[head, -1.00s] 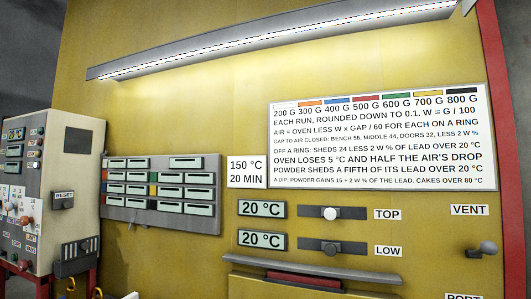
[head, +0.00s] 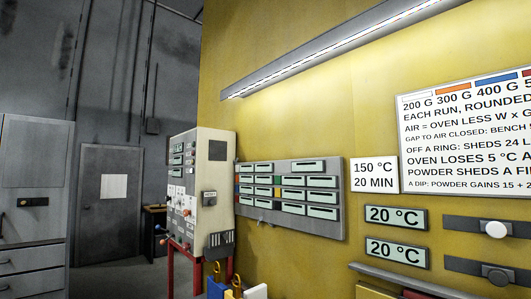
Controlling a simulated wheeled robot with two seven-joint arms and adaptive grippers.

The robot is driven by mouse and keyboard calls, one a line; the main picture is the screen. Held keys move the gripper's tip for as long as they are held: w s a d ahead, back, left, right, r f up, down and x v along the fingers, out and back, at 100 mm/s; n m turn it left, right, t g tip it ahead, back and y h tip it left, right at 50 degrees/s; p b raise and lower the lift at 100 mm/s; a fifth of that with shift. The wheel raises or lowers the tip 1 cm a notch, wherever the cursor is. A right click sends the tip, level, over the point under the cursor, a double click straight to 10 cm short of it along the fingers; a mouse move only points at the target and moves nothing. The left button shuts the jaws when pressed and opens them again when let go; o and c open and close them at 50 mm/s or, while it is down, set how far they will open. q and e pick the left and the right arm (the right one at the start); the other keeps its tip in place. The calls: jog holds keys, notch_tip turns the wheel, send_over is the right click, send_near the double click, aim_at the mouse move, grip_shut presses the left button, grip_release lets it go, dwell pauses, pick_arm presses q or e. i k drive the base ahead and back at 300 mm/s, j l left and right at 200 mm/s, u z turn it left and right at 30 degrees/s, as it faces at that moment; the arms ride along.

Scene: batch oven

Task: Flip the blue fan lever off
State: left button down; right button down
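The control cabinet (head: 213,182) stands left of centre on a red stand, its front face seen at a steep angle. Small knobs stick out from its lower front, a reddish one (head: 158,227) and a dark bluish one (head: 163,241). They are too small to tell whether the bluish one is the blue fan lever or which way it is set. Neither of my grippers is in view.
A yellow oven wall (head: 300,115) fills the right side, with a grey display panel (head: 290,222) and two 20 °C readouts. A grey door (head: 107,200) and a grey cabinet (head: 35,200) are at the left. Some floor is open between the door and the red stand.

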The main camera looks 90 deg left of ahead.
aim_at(158, 227)
jog(key=u, duration=3.55)
